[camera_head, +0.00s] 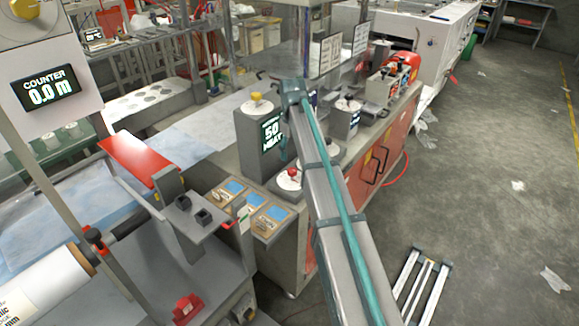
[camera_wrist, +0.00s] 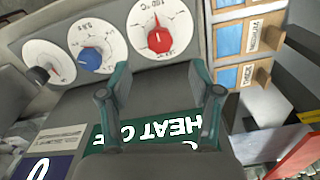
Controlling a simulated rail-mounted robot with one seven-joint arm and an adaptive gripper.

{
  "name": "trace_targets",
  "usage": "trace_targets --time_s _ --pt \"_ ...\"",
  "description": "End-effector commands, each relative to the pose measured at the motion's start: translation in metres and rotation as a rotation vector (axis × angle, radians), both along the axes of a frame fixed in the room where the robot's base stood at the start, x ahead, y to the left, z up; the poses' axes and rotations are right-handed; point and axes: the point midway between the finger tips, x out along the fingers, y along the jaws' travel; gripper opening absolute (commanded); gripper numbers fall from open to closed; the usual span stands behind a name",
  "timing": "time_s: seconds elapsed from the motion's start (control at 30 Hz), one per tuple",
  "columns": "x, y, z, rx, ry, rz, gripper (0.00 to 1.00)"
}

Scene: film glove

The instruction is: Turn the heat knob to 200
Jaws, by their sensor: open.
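The red heat knob (camera_wrist: 158,40) sits on a white round dial with a °C mark, at the upper middle of the wrist view. It shows in the head view (camera_head: 292,173) low on the console, below a grey box. The box's green display (camera_head: 271,134) reads 50 HEAT. The same display (camera_wrist: 150,132) is upside down in the wrist view, partly covered by my fingers. My gripper (camera_wrist: 158,70) is open and empty, its teal fingers spread wide just short of the red knob, apart from it. In the head view my arm hides most of the gripper.
A blue knob (camera_wrist: 90,58) and a black knob (camera_wrist: 41,74) stand on dials beside the red one. A yellow knob (camera_head: 256,97) tops the grey box. Wooden label boxes (camera_head: 247,207) lie left of the red knob.

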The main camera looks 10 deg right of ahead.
Motion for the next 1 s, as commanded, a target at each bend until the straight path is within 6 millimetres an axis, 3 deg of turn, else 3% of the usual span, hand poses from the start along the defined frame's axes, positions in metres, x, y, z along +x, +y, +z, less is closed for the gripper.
trace_targets --time_s 0.3,0.5,0.9,1.0 --pt "-0.001 0.0 -0.05 0.0 0.001 0.0 0.64" --pt "0.0 0.0 -0.069 0.0 0.0 0.0 0.64" --pt "0.0 0.0 -0.076 0.0 -0.001 0.0 0.64" --pt "0.0 0.0 -0.075 0.0 -0.001 0.0 0.47"
